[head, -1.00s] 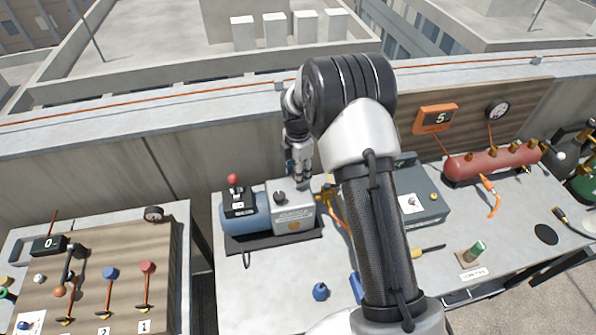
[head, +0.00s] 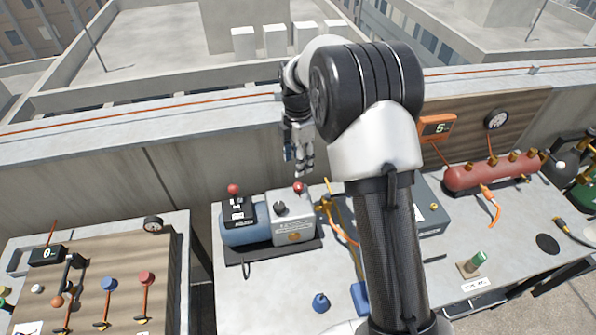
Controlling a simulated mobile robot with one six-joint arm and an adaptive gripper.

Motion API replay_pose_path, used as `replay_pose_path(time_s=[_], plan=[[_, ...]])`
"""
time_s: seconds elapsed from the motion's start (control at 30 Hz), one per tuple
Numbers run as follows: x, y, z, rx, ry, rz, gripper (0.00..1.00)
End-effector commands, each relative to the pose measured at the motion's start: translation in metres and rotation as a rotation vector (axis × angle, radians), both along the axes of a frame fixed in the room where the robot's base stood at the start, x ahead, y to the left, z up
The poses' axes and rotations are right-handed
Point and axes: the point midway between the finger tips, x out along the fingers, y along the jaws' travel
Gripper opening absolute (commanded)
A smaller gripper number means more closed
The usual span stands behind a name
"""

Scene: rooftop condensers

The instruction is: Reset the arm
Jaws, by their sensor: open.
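My gripper (head: 304,172) hangs at the end of my arm in the head view, pointing down. It is open and looks empty. It is above the back edge of the middle table, just over and behind the grey box of the pump unit (head: 294,222). A gap shows between the fingertips and the unit's top. My arm reaches up from the bottom of the view and hides part of the table behind it.
A wooden panel with levers (head: 105,285) stands on the left table. Right of my arm are a red manifold (head: 490,175), a green-topped piece (head: 478,259) and an orange display (head: 436,128). A blue bottle (head: 320,302) stands at the front. A concrete parapet (head: 190,165) runs behind.

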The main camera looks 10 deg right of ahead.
Motion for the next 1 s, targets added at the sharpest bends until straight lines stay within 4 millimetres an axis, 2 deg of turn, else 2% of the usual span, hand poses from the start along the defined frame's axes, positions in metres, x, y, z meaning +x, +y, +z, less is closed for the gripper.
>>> replay_pose_path(time_s=[0.2,0.77,0.87,1.0], plan=[[0.000,0.000,0.019,0.000,0.000,0.000,0.46],[-0.002,0.000,0.024,0.000,-0.003,-0.012,0.46],[-0.010,0.000,0.039,0.001,-0.022,-0.078,0.46],[-0.041,-0.001,0.078,0.010,-0.070,-0.277,0.46]])
